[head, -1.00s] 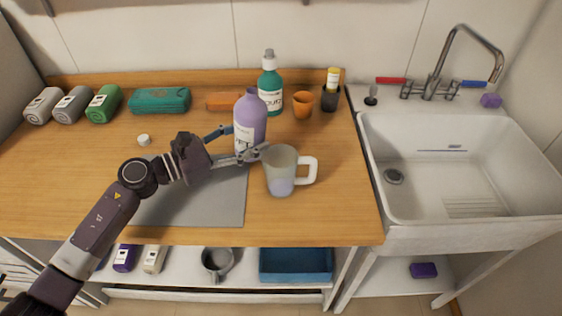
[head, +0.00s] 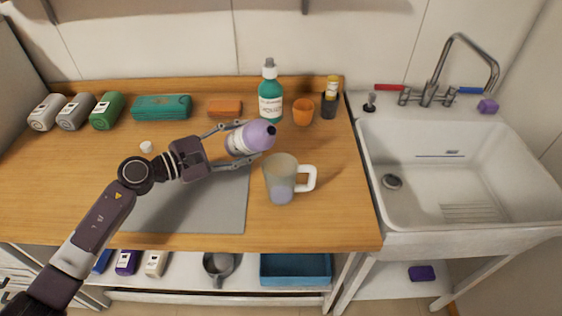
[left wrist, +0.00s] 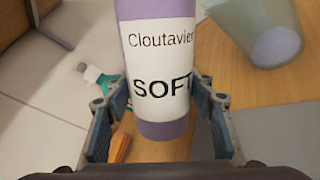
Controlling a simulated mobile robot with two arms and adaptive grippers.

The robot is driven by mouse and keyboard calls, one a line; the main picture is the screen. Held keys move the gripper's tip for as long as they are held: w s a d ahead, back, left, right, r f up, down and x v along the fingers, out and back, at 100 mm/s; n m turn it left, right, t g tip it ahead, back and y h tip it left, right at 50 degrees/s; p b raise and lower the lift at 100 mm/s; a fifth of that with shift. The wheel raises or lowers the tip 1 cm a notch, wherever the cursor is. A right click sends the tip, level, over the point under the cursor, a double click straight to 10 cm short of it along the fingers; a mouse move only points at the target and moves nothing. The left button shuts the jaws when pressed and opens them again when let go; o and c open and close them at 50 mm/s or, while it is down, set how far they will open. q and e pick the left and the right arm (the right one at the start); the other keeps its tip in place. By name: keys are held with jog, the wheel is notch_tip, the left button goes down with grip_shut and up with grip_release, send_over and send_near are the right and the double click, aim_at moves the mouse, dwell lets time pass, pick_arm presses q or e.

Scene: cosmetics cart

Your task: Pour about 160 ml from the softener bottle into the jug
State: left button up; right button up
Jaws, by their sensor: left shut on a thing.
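The softener bottle (head: 246,138) is lilac with a white label. It is tipped well over, with its dark open mouth toward the right, above and behind the jug. My left gripper (head: 238,145) is shut on its body; the label reads "SOFT" in the left wrist view (left wrist: 160,80). The jug (head: 281,173) is translucent with a white handle on its right and stands upright on the counter. It holds some lilac liquid in its lower part. The jug also shows in the left wrist view (left wrist: 245,22). I see no stream between mouth and jug. My right gripper is not in view.
A teal pump bottle (head: 270,96), an orange cup (head: 303,112) and a dark holder (head: 329,105) stand behind. A small white cap (head: 146,147) lies at left. A grey mat (head: 190,205) lies in front, and the sink (head: 455,170) is at right.

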pick_arm(q)
jog(key=shift+w+a+r+m+p, duration=0.2)
jog(key=shift+r+m+p, duration=0.05)
jog(key=shift+r, duration=0.15)
jog(key=shift+w+a+r+m+p, duration=0.15)
jog(key=shift+w+r+m+p, duration=0.1)
jog(key=shift+r, duration=0.15)
jog(key=shift+w+a+r+m+y+p, duration=0.2)
jog(key=shift+r+m+p, duration=0.2)
jog(key=shift+r+p, duration=0.15)
jog(key=shift+w+a+r+m+y+p, duration=0.1)
jog(key=shift+a+r+m+p, duration=0.05)
jog(key=shift+r+m+p, duration=0.35)
jog(key=shift+w+a+m+t+p, duration=0.3)
jog(key=shift+m+p, duration=0.15)
jog(key=shift+m, duration=0.25)
jog(key=shift+s+d+r+m+y, duration=0.1)
jog(key=shift+s+r+m+y, duration=0.1)
jog(key=shift+r, duration=0.15)
jog(key=shift+s+d+r+m+y, duration=0.1)
jog(key=shift+r+m, duration=0.1)
jog(key=shift+r, duration=0.1)
jog(key=shift+d+r+m, duration=0.1)
jog(key=shift+r+m, duration=0.2)
jog(key=shift+r, duration=0.05)
jog(key=shift+r+m+t, duration=0.3)
jog(key=shift+r+m, duration=0.4)
jog(key=shift+r, duration=0.3)
